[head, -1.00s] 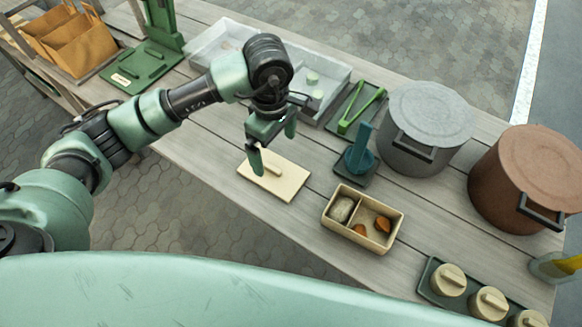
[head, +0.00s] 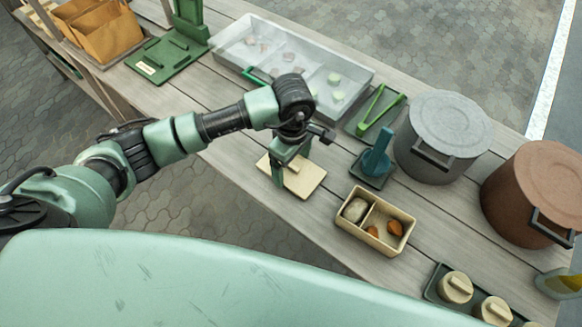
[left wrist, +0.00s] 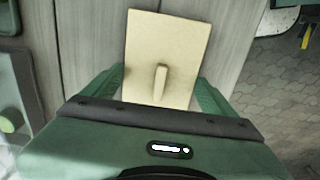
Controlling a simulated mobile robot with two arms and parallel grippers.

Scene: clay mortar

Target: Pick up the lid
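The lid is a flat cream rectangular board (head: 309,183) with a raised bar handle, lying on the table near its front edge. It also shows in the left wrist view as a cream board (left wrist: 178,40), its bar handle (left wrist: 160,82) lying between my fingers. My left gripper (head: 289,172) is over the lid, pointing down, with its fingers on either side of the handle. The two green fingers stand wide apart in the left wrist view (left wrist: 160,90), with clear space beside the handle. Contact with the lid cannot be told. My right gripper is not in view.
A divided cream box (head: 345,225) with several pieces in it stands right of the lid. Behind are a clear bin (head: 225,55), green tongs (head: 372,108) on a tray, a blue tool (head: 377,155), a grey pot (head: 440,145) and a brown pot (head: 520,200).

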